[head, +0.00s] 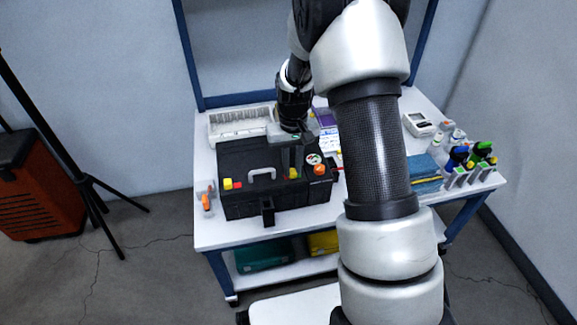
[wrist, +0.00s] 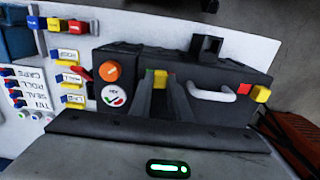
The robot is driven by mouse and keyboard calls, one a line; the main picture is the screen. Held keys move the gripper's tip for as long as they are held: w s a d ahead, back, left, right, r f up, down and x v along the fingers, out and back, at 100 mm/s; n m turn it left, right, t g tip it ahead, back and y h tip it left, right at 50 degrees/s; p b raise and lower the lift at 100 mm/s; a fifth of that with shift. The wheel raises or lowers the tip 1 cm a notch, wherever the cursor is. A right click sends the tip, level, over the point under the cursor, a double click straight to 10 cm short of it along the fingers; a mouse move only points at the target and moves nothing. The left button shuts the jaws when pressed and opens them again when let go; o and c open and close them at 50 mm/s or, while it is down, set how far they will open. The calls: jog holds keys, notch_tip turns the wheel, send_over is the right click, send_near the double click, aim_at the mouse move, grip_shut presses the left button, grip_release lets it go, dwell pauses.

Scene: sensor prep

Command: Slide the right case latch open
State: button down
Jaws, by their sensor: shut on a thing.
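The black case (head: 240,156) stands on the white table; it also shows in the wrist view (wrist: 130,60). Its right latch has a yellow tab (head: 293,173), and this tab (wrist: 160,78) sits between my fingertips in the wrist view. My gripper (head: 294,158) points down at the case and is shut on the tab, with one finger on each side (wrist: 160,84). The fingers hide the latch's track and any red mark there. The left latch (head: 228,184) has a yellow tab beside a red patch, clear in the wrist view (wrist: 260,94).
A grey handle (head: 262,174) lies between the latches. An orange knob (head: 319,169) and a round gauge (head: 313,158) are close beside the right latch. A white rack (head: 240,123) stands behind the case. Bottles and holders (head: 470,160) stand at the table's right.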

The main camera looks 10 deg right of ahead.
jog(key=shift+d, duration=0.75)
jog(key=c, duration=1.9)
grip_release()
jog(key=shift+d, duration=0.1)
notch_tip(320, 180, up, 18)
jog(key=p, duration=0.4)
jog(key=shift+f, duration=0.25)
